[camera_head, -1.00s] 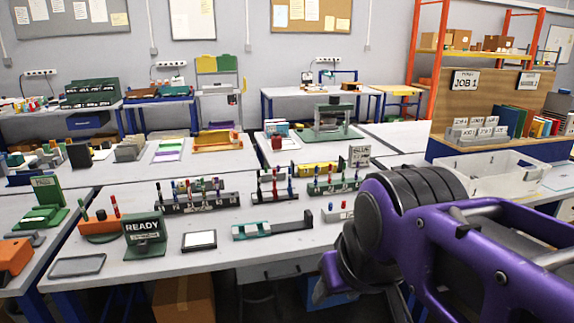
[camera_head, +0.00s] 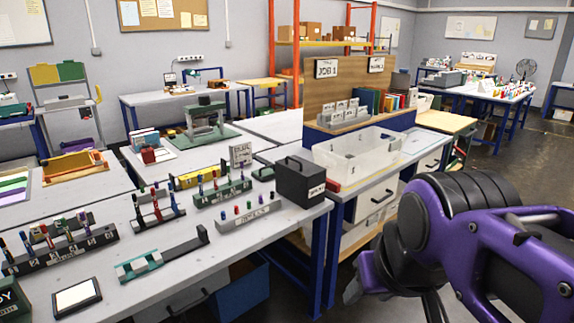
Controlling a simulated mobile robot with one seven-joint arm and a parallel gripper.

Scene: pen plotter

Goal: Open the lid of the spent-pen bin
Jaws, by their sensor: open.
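A black box with a handle on its lid and a small white label on its front, which looks like the spent-pen bin (camera_head: 303,187), stands at the right end of the workbench. Its lid looks closed. The label is too small to read surely. My gripper (camera_head: 353,290) shows only in part at the lower right, below my purple arm. It is open, and I see nothing in it. It is beyond the bench's right end in the picture, below and to the right of the bin, apart from it.
Pen racks (camera_head: 222,192) and a low grey pen block (camera_head: 248,214) stand left of the bin. A teal fixture (camera_head: 150,262) lies nearer the front edge. A white open tray (camera_head: 352,152) sits on the bench behind the bin. Floor shows at the right.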

